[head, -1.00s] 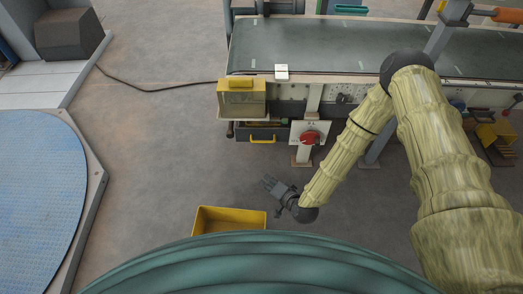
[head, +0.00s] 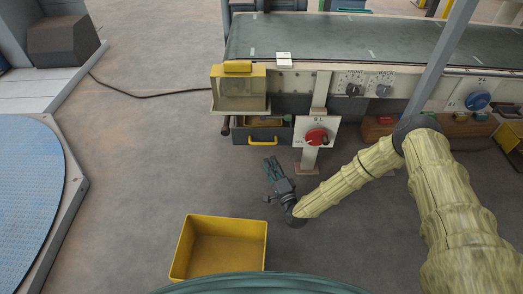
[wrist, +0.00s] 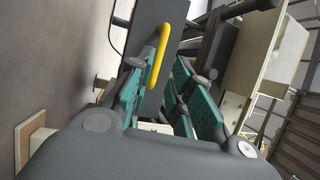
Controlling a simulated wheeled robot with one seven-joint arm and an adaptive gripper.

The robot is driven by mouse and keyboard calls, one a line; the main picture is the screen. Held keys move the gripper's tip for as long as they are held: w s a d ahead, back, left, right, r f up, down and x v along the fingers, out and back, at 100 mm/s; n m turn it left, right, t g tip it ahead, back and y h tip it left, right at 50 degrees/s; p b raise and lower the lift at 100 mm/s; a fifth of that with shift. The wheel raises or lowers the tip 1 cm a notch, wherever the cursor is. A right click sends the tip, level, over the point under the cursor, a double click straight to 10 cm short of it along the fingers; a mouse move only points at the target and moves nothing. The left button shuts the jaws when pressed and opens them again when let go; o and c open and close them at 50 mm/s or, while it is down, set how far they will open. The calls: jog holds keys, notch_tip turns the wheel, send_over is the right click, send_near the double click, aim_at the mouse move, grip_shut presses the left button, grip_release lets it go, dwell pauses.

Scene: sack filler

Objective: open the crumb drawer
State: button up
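The crumb drawer (head: 243,137) is a dark grey box low under the left end of the conveyor, with a yellow bar handle (head: 263,142) on its front. In the wrist view the teal-padded fingers of my gripper (wrist: 163,90) are spread open.
A yellow bin (head: 222,246) stands on the floor at the front left. A post with a red dial (head: 317,137) is just right of the drawer. A clear box with a yellow top (head: 238,86) hangs above it. Floor left of the drawer is clear.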

aim_at(261, 144)
jog(key=shift+b+x, duration=2.45)
jog(key=shift+x, duration=3.05)
jog(key=shift+d, duration=0.1)
grip_shut()
